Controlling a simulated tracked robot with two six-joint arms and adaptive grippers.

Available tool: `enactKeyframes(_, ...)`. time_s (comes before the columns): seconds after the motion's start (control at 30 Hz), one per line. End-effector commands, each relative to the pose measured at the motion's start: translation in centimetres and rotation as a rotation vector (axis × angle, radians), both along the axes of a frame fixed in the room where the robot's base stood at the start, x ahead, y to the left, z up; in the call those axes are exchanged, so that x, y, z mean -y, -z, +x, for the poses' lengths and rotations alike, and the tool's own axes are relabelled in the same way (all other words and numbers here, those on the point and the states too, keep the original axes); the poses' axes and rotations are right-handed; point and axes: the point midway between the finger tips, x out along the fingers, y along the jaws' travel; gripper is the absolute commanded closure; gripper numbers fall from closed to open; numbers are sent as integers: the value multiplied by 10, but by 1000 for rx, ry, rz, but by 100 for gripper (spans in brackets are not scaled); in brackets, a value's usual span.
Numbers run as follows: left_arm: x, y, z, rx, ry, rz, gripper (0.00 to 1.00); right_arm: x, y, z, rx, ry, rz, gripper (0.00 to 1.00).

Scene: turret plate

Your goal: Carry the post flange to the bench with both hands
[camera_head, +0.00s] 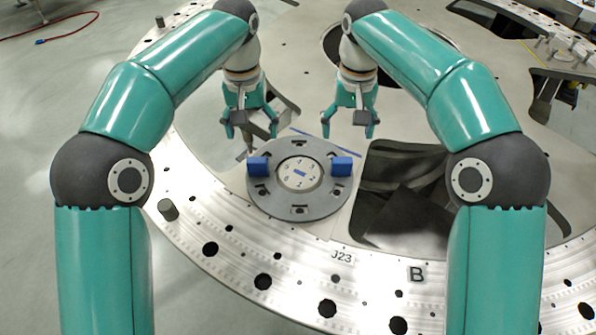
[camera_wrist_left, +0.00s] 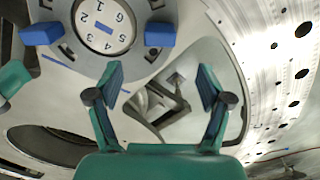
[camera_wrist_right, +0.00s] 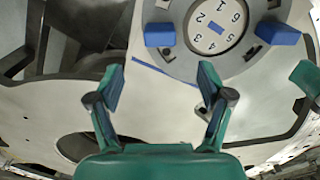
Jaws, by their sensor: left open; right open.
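The post flange (camera_head: 299,210) is a grey round disc with slots, a numbered light centre dial and two blue blocks, one on its left and one on its right. It lies flat on the turret plate. My left gripper (camera_head: 248,132) is open and empty, beyond the flange and to its left. My right gripper (camera_head: 348,132) is open and empty, beyond the flange and to its right. In the left wrist view the flange (camera_wrist_left: 72,50) is at the upper left, ahead of the open fingers. In the right wrist view the flange (camera_wrist_right: 180,62) is at the upper right. No bench can be made out.
The pale metal turret plate (camera_head: 215,215) has many holes and the markings J23 and B. A large dark cut-out (camera_head: 405,205) opens right of the flange. A small grey peg (camera_head: 168,209) stands on the plate at the left. A red cable lies on the floor.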

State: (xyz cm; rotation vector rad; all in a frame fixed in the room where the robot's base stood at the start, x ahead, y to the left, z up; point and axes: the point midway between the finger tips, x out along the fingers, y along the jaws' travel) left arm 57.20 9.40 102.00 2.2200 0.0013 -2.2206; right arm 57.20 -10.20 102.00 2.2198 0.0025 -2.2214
Motion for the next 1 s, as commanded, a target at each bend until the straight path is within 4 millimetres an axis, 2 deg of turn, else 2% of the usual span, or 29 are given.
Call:
enactKeyframes(0.1,-1,26,-1,-6,0,2,21,1,26,-1,-4,0,-1,21)
enactKeyframes(0.3,0,65,0,-4,1,2,21,1,64,-1,-4,0,-2,21)
enactKeyframes(0.5,1,92,0,-3,1,2,21,1,92,0,-2,3,-1,21)
enactKeyframes(0.7,1,104,0,-1,2,1,21,1,104,0,0,3,0,21)
enactKeyframes(1.0,2,105,0,0,3,0,21,2,105,0,0,3,0,21)
